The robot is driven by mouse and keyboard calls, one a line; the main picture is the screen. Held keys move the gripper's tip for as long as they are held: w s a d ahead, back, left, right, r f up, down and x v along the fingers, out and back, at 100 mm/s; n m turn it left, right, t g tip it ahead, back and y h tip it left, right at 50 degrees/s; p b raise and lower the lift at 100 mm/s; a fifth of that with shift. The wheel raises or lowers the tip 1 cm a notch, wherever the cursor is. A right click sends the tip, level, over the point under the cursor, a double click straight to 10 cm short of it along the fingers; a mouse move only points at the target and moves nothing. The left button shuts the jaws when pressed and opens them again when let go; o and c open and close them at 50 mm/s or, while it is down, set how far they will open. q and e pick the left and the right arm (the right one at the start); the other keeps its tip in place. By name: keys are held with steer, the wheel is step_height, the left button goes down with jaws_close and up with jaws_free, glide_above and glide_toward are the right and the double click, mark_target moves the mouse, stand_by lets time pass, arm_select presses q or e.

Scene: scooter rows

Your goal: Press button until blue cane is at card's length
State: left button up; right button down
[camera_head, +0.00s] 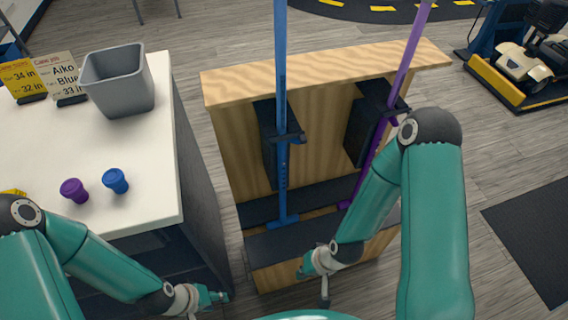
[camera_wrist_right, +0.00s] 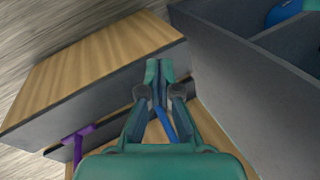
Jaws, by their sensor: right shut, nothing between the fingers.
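The blue cane (camera_head: 281,100) stands upright in a wooden stand, held by a dark clip, with small holes along its lower tube. Part of a blue shaft (camera_wrist_right: 166,125) shows between my fingers in the right wrist view. I cannot make out the button. A card (camera_head: 66,75) on the white counter reads "Cane job", "Aiko", "Blue" and "33 in". My right gripper (camera_head: 313,283) is shut and empty in front of the stand, low and right of the blue cane's foot; it also shows in the wrist view (camera_wrist_right: 159,72). My left gripper (camera_head: 222,297) hangs beside the counter, away from the canes; its fingers are too small to judge.
A purple cane (camera_head: 405,65) leans in the stand (camera_head: 232,88) to the right, partly behind my right arm. The counter (camera_head: 130,165) holds a grey bin (camera_head: 118,85), a yellow card (camera_head: 22,78), and purple (camera_head: 74,190) and blue (camera_head: 115,181) knobs. A scooter (camera_head: 525,60) stands far right.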

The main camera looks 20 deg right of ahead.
mark_target(284, 164)
steer(key=w+d+r+m+t+y, duration=0.1)
steer(key=w+r+m+t, duration=0.3)
steer(key=r, duration=0.4)
steer(key=w+d+r+m+t+y, duration=0.1)
steer(key=w+r+m+t+y, duration=0.3)
steer(key=w+r+m, duration=0.2)
step_height(284, 164, up, 3)
steer(key=shift+w+d+r, duration=0.1)
steer(key=shift+w+d, duration=0.2)
steer(key=shift+w, duration=0.7)
steer(key=shift+w, duration=0.15)
steer(key=w+p, duration=0.1)
steer(key=w, duration=0.7)
steer(key=shift+w+a+p, duration=0.3)
